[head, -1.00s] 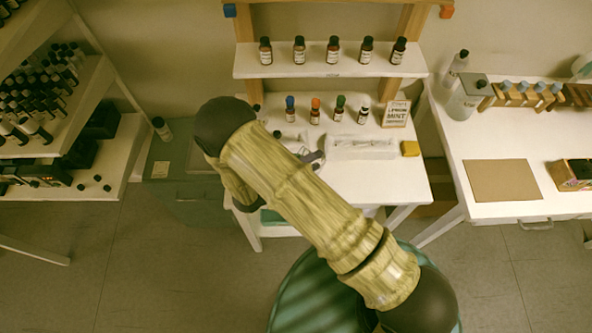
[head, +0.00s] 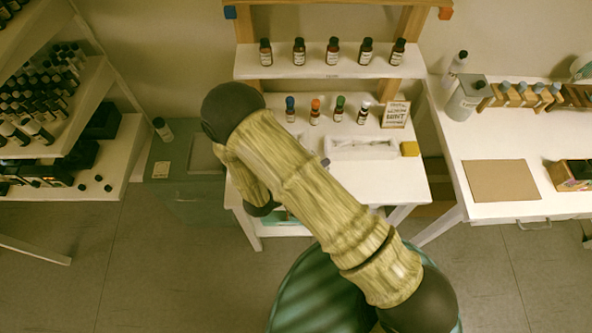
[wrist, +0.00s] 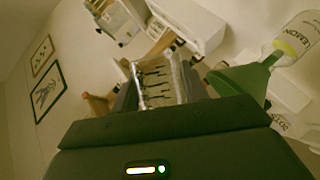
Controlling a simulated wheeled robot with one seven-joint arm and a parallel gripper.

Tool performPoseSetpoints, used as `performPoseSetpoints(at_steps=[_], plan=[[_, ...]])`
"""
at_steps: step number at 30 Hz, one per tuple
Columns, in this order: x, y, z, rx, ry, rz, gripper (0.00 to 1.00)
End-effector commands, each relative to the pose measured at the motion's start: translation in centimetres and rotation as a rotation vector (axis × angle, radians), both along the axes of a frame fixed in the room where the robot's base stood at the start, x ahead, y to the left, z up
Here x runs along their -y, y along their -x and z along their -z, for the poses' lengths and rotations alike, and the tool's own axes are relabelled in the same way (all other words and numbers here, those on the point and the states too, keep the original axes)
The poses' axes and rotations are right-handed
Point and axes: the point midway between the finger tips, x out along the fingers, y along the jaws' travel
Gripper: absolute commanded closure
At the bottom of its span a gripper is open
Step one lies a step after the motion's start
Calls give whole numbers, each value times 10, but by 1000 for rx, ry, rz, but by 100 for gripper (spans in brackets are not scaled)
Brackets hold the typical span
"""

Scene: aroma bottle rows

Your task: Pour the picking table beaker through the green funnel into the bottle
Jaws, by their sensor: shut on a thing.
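In the wrist view, my gripper (wrist: 160,95) is shut on a clear glass beaker (wrist: 158,78) with dark markings. The picture is strongly rolled against the room, so the beaker is tilted. The green funnel (wrist: 240,82) is to the right of the beaker, its narrow end at the neck of the bottle (wrist: 299,38) with a LEMON label. The beaker's rim and the funnel look apart in the picture; I cannot tell whether liquid is flowing. In the head view, my arm hides the beaker, the funnel and most of the gripper.
The white table (head: 385,185) holds several small capped bottles, a sign card (head: 396,114), a white tray (head: 362,149) and a yellow block (head: 410,149). A shelf (head: 330,66) with brown bottles is above it. Another table with a brown mat (head: 502,181) stands at right.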

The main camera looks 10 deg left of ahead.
Motion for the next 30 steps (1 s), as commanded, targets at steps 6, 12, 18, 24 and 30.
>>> performPoseSetpoints(at_steps=[6, 12, 18, 24, 30], plan=[[3, 1, 2, 44, -120, 0, 79], [3, 1, 2, 47, -124, 0, 79], [6, 2, 8, 61, -164, -1, 79], [11, 4, 22, 112, -299, -1, 79], [16, 6, 35, 162, -427, 0, 79]])
